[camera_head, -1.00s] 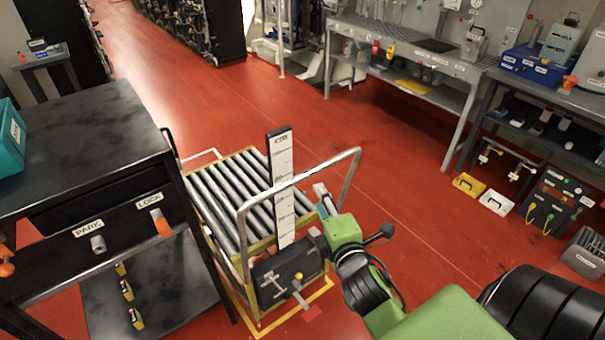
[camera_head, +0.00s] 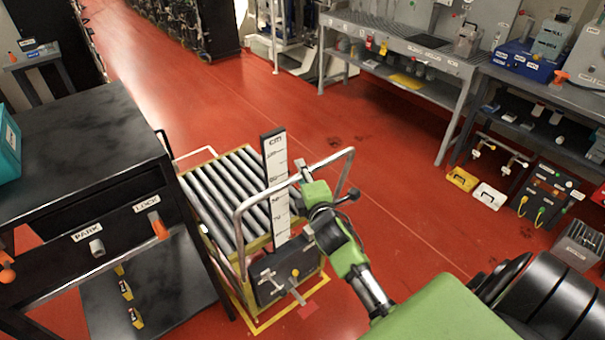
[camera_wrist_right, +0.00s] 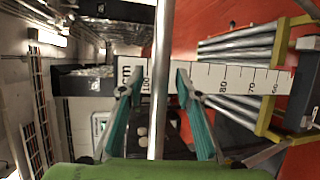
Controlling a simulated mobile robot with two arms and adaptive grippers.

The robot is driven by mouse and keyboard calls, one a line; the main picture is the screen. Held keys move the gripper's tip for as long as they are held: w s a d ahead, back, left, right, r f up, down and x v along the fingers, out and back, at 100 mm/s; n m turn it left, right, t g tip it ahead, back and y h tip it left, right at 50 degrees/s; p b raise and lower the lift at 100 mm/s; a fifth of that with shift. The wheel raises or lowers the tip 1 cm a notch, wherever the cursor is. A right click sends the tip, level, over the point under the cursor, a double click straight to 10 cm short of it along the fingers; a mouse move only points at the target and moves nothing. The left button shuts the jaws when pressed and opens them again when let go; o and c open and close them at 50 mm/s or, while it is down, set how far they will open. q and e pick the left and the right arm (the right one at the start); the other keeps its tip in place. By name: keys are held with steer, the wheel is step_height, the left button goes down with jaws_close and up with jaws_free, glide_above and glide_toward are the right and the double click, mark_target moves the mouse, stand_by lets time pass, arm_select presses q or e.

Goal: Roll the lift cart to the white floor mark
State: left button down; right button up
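The lift cart (camera_head: 222,200) has a deck of grey rollers, a yellow frame and a grey tubular push handle (camera_head: 320,163). It stands within a yellow floor outline (camera_head: 262,328). White floor lines (camera_head: 195,154) show just beyond its far end; the cart hides the rest. My right gripper (camera_head: 303,172) is at the handle's top bar. In the right wrist view my right gripper (camera_wrist_right: 158,82) is open, with the handle bar (camera_wrist_right: 162,60) running between its teal fingers. I cannot tell whether they touch it. My left gripper is not in view.
A black bench (camera_head: 75,150) with PARK and LOCK labels stands close on the cart's left. A tall cm scale (camera_head: 274,185) rises at the cart. Grey workbenches (camera_head: 405,50) line the right. Open red floor lies beyond and right of the cart.

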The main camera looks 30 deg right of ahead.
jaws_close()
